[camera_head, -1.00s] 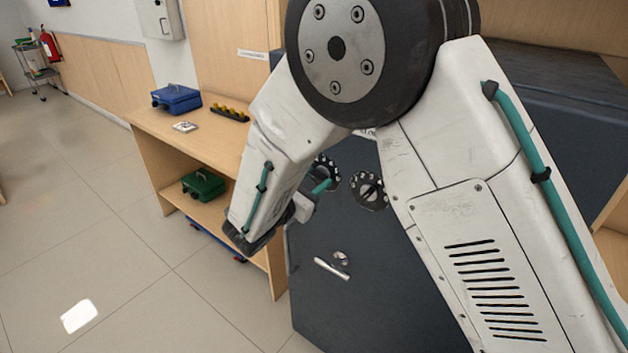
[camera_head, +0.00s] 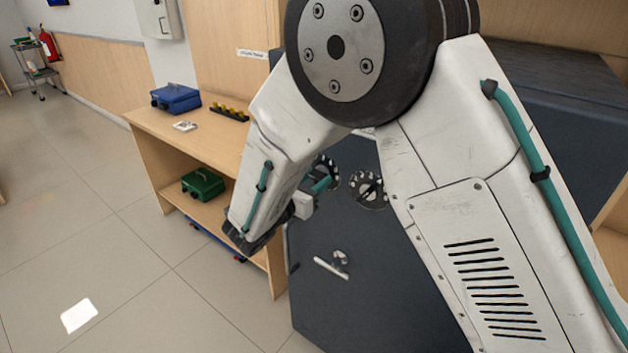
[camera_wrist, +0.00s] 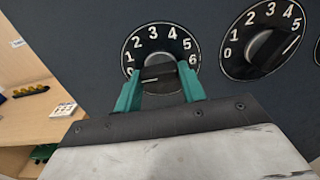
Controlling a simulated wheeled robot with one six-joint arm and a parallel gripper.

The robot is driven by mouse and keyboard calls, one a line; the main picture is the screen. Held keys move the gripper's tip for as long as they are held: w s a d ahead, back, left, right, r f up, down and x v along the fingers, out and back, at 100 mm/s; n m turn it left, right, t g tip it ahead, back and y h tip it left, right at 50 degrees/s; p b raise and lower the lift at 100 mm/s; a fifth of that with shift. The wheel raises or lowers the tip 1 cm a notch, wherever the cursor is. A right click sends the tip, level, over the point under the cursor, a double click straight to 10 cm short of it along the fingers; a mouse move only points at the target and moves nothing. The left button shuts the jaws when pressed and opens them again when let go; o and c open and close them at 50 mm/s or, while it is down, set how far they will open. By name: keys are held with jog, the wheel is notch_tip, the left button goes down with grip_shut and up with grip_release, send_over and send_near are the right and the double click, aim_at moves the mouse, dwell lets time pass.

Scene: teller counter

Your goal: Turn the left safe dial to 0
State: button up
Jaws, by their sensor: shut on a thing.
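The left safe dial (camera_wrist: 161,44) is a black disc with white numbers 0 to 6 on the dark safe front. Its knob (camera_wrist: 160,78) sits between the two teal fingers of my gripper (camera_wrist: 161,71), which is shut on it. The white line on the knob points left, close to the 0, perhaps slightly below it. In the head view the left dial (camera_head: 328,164) is partly hidden behind my gripper (camera_head: 321,184). The right dial (camera_wrist: 264,38) is beside it, with its knob line pointing up and right, near 5; the head view also shows it (camera_head: 368,189).
The safe (camera_head: 345,300) has a light handle (camera_head: 331,268) below the dials. At left a wooden counter (camera_head: 150,122) holds a blue case (camera_head: 176,98) and a black tray with yellow items (camera_head: 230,113). A green case (camera_head: 203,185) sits on its lower shelf.

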jog(key=o, duration=1)
jog(key=shift+s, duration=0.1)
jog(key=v, duration=0.7)
jog(key=shift+s+a, duration=0.25)
